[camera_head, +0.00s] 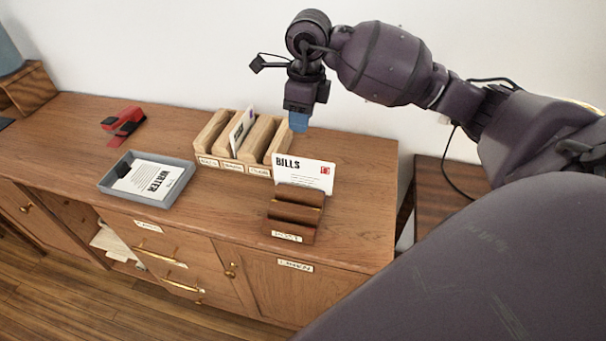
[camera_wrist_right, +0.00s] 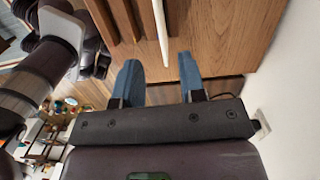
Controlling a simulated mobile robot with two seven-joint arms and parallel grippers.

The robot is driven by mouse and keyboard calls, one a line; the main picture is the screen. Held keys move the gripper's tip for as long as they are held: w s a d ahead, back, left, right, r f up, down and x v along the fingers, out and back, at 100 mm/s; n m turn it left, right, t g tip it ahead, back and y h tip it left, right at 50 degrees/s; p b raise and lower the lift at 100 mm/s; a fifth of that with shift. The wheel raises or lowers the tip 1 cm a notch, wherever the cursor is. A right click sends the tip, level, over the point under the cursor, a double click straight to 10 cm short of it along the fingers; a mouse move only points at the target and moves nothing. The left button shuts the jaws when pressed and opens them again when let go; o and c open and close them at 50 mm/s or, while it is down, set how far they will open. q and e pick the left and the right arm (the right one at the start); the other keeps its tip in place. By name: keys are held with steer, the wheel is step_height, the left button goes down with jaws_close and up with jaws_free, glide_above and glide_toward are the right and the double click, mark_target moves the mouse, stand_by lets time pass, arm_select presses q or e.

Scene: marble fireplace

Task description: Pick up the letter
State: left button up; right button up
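A white letter marked BILLS (camera_head: 304,173) stands upright in the dark brown holder (camera_head: 294,213) on the cabinet top. Another letter (camera_head: 241,131) leans in the light wooden sorter (camera_head: 212,132), and a letter marked WATER (camera_head: 150,178) lies flat in the grey tray (camera_head: 180,184). My right gripper (camera_head: 298,123) points down above and behind the BILLS letter. In the right wrist view my right gripper (camera_wrist_right: 159,64) is open, its blue fingers apart and empty. A thin white letter edge (camera_wrist_right: 160,30) shows beyond them, lined up with the gap. My left gripper is out of view.
A red stapler-like object (camera_head: 123,122) lies at the back left of the cabinet top (camera_head: 345,227). A wooden box (camera_head: 28,88) stands at the far left. A white wall (camera_head: 200,50) rises behind. Clear wood lies right of the dark holder.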

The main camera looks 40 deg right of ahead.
glide_above(303, 175)
steer(key=shift+g+h, duration=0.3)
steer(key=shift+h, duration=0.1)
steer(key=shift+w+d+f, duration=0.1)
steer(key=shift+f, duration=2.65)
steer(key=shift+w+f, duration=0.1)
steer(key=shift+f, duration=2.65)
jaws_close()
